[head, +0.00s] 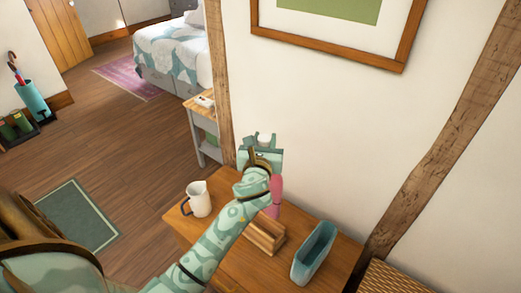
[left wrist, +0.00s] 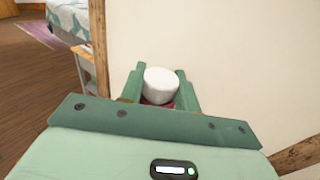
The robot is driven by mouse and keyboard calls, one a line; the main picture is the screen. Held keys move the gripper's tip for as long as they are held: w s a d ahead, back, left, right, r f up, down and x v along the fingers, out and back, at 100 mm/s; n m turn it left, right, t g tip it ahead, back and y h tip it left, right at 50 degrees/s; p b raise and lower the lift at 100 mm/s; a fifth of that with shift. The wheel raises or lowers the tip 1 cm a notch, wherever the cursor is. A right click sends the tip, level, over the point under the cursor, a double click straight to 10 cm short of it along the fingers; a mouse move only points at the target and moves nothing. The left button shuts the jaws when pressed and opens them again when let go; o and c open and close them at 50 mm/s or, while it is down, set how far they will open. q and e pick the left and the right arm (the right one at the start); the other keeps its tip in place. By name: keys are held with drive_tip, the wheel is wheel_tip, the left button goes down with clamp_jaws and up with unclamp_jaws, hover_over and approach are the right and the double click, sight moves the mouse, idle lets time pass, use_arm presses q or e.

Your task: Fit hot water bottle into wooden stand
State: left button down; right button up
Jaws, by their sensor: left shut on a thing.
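A pink hot water bottle (head: 276,190) hangs upright below my left gripper (head: 264,143), partly hidden by my forearm. My left gripper is shut on its upper end; in the left wrist view the white stopper (left wrist: 160,83) shows between the fingers (left wrist: 160,92), with a little pink beneath. The wooden stand (head: 267,238) sits on the wooden table, just below the bottle in the head view and partly covered by my arm. I cannot tell whether the bottle's lower end touches the stand. My right gripper is not in view.
The wooden table (head: 232,270) stands against the white wall. A white jug (head: 198,200) is left of the stand and a blue open container (head: 313,254) right of it. A wooden beam and a small side table (head: 205,135) stand behind.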

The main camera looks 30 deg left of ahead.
use_arm(q)
drive_tip(key=shift+w+f+n+g+y, duration=0.25)
drive_tip(key=shift+w+f+n+y, duration=0.15)
drive_tip(key=shift+f, duration=0.25)
drive_tip(key=shift+w+f+n+g+y, duration=0.3)
drive_tip(key=shift+f+y, duration=0.2)
drive_tip(key=shift+f, duration=0.1)
drive_tip(key=f, duration=0.1)
drive_tip(key=f+n+y, duration=0.1)
drive_tip(key=s+a+f+g, duration=0.1)
drive_tip(key=shift+f+y, duration=0.1)
drive_tip(key=shift+y, duration=0.3)
drive_tip(key=shift+s+a+f+n+g+y, duration=0.15)
drive_tip(key=shift+s+a+n+g+y, duration=0.15)
drive_tip(key=shift+a+n, duration=0.1)
drive_tip(key=shift+f+b, duration=2.35)
drive_tip(key=shift+f, duration=0.6)
drive_tip(key=shift+r+p, duration=0.1)
drive_tip(key=shift+p, duration=0.25)
